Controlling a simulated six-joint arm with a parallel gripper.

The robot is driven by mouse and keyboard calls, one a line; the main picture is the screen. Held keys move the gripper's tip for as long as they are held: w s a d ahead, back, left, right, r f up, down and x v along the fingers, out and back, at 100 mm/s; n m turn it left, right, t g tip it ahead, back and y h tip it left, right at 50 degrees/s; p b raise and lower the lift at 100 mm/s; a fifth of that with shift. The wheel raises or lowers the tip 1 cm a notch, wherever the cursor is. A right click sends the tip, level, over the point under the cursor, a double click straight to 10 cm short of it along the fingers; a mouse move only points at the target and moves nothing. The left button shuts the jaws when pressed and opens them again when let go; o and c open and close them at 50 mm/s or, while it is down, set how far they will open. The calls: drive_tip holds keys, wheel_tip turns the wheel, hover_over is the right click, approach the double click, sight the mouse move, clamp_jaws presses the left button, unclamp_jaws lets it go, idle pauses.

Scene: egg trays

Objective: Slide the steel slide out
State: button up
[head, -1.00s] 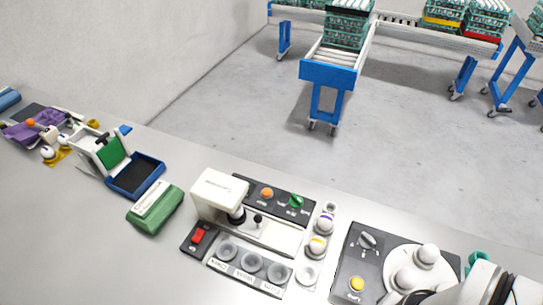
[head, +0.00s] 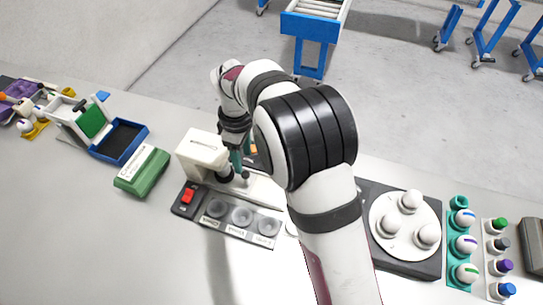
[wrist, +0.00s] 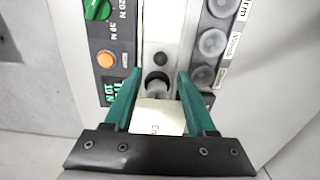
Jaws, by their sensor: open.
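The white press-like tester (head: 203,150) stands on the bench with its housing to the left. The pale steel slide (head: 266,191) lies in its base, partly hidden by my arm. A small black knob (head: 246,175) rises from the slide; the wrist view also shows this knob (wrist: 160,59), beside a dark round opening under the plunger (wrist: 156,84). My gripper (head: 240,164) points down over the tester. In the wrist view its teal fingers (wrist: 160,72) are apart, one each side of the knob and plunger, with nothing held. Whether they touch the knob cannot be told.
Three grey cups (head: 242,217) and a red switch (head: 188,195) lie in front of the tester. An orange button (wrist: 105,59) and a green dial (wrist: 97,9) are behind. A turntable (head: 383,228) stands right, a green box (head: 142,172) left.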

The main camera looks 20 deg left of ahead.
sight(245, 173)
drive_tip(key=shift+f, duration=4.15)
clamp_jaws()
drive_tip(key=shift+d, duration=4.4)
unclamp_jaws()
drive_tip(key=shift+d, duration=0.1)
drive_tip(key=shift+r, duration=0.1)
wheel_tip(245, 173, up, 6)
drive_tip(key=shift+f, duration=0.1)
wheel_tip(245, 173, up, 8)
